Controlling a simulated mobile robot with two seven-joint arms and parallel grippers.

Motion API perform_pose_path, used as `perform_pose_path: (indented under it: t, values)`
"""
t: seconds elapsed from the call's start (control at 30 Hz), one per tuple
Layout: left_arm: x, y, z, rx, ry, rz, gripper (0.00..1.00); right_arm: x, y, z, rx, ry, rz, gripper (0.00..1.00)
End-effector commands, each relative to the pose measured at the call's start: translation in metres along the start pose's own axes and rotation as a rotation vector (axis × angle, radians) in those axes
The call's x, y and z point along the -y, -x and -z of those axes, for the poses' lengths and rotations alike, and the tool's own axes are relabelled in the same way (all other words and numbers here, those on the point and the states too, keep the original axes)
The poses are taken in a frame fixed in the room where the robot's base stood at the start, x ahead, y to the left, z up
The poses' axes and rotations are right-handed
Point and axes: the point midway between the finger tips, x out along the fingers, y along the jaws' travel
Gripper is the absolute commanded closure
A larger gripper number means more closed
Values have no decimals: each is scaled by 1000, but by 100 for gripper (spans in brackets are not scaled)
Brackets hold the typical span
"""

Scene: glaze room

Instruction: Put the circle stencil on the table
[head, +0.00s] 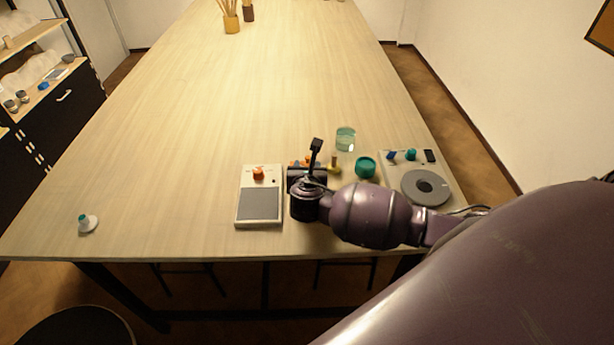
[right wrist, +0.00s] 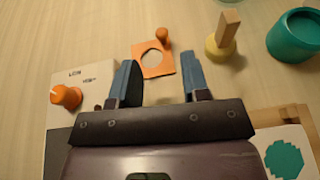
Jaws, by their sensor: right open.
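The circle stencil (right wrist: 150,66) is a thin orange square with a round hole and an orange knob at its upper right corner. It lies on the table (head: 230,90) in the right wrist view. In the head view only orange bits show behind my right gripper, which mostly hides it. My right gripper (head: 307,180) is over the table's near part. In the right wrist view its two blue fingers (right wrist: 158,66) are open, with the stencil ahead between and beyond their tips. Nothing is held between them. My left gripper is not in view.
A scale (head: 259,205) with an orange knob lies left of my gripper. To the right are a teal cup (head: 365,167), a glass (head: 345,139) and a grey-disc device (head: 426,187). A yellow-based stamp (right wrist: 222,42) stands near the stencil. The table's far middle is clear.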

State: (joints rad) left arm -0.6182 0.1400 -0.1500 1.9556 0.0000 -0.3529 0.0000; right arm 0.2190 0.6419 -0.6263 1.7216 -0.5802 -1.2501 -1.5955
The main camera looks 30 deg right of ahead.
Motion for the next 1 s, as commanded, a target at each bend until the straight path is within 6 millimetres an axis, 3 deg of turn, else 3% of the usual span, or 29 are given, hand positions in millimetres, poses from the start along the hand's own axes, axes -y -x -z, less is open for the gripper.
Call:
perform_pose_path:
  t: [0.1, 0.33, 1.0]
  values:
    - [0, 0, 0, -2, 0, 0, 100, 0, 20, 0, 0, 0, -1, 58]
    - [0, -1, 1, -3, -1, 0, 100, 0, 43, 0, 1, 0, -1, 58]
    - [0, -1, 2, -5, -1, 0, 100, 0, 47, 0, 1, 1, 1, 58]
